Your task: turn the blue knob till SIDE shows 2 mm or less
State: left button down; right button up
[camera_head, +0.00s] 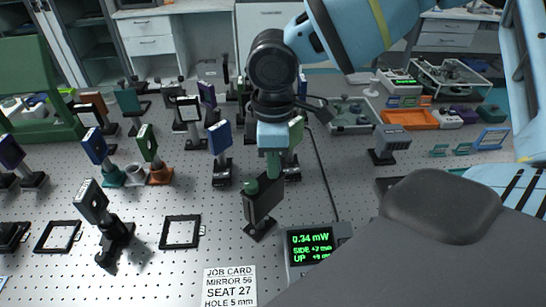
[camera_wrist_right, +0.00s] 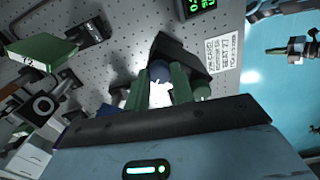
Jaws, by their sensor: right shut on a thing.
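A dark mirror mount (camera_head: 262,210) stands on the perforated table in the middle of the head view, its foot near the display. My right gripper (camera_head: 272,168) reaches down to its top from above. In the right wrist view the blue knob (camera_wrist_right: 160,70) sits between the two green fingers of my right gripper (camera_wrist_right: 158,92), which is shut on it. A green knob (camera_wrist_right: 203,92) shows beside the fingers. The display (camera_head: 311,246) reads 0.34 mW, with SIDE and UP lines below; the SIDE digit is too small to read surely. My left gripper is not in view.
A job card (camera_head: 230,287) lies at the front, left of the display. An empty square frame (camera_head: 180,232) lies left of the mount, and a black mount (camera_head: 94,203) stands farther left. Several other mounts crowd behind. An orange tray (camera_head: 408,119) lies at the back right.

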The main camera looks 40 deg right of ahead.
jog(key=shift+m+b, duration=0.35)
jog(key=shift+m, duration=1.25)
jog(key=o, duration=1)
jog(key=shift+r, duration=3.9)
